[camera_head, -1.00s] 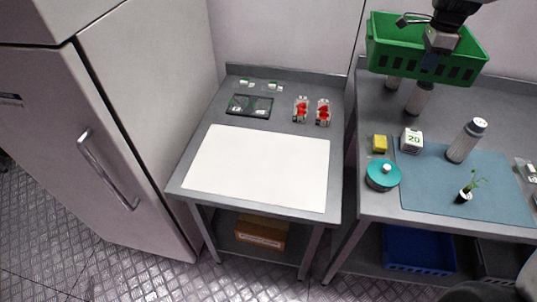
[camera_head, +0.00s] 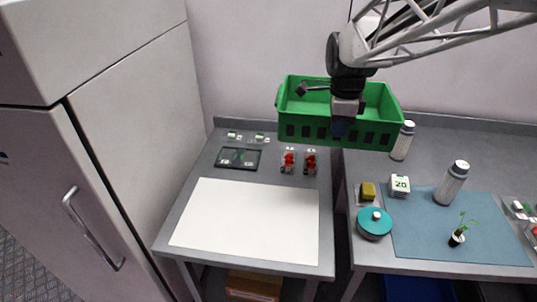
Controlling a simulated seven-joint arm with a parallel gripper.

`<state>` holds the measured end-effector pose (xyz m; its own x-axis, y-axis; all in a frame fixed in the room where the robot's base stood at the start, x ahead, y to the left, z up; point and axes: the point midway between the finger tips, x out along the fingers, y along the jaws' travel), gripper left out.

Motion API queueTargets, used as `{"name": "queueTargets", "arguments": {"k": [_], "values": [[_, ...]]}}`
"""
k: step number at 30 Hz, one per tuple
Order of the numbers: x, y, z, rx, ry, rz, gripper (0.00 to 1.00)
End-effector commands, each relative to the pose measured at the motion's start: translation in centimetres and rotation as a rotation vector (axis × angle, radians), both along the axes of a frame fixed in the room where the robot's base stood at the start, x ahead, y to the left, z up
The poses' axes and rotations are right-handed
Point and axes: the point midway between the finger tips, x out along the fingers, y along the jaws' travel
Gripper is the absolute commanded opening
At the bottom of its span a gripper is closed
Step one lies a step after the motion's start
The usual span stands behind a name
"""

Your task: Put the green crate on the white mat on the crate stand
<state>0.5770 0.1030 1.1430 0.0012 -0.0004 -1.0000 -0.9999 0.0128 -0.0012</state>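The green crate (camera_head: 300,130) hangs in the air above the gap between the two tables, level and apart from both. My gripper (camera_head: 341,128) reaches down at the crate's near side wall; its fingers are mostly hidden there, and the crate is carried by it. The white mat (camera_head: 247,220) lies flat and bare on the left table, the crate stand (camera_head: 170,240). The crate is above and to the right of the mat.
Behind the mat are a dark tray (camera_head: 238,159) and red-and-white items (camera_head: 289,160). The right table has bottles (camera_head: 451,183), a teal-lidded pot (camera_head: 374,223), a yellow block (camera_head: 367,191), a white "20" cube (camera_head: 400,186) and a plant (camera_head: 458,236) on a blue mat (camera_head: 420,240). A fridge (camera_head: 120,120) stands left.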

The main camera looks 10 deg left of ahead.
Motion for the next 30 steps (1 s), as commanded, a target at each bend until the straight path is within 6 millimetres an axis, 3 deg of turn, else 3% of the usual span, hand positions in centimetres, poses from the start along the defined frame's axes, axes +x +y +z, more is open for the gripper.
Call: {"name": "queueTargets", "arguments": {"k": [12, 30], "values": [[-7.2, 5.9, -0.5, 0.0, -0.001, 0.007, 0.0], [-18.1, 11.1, -2.0, 0.001, -0.002, 0.013, 0.0]]}}
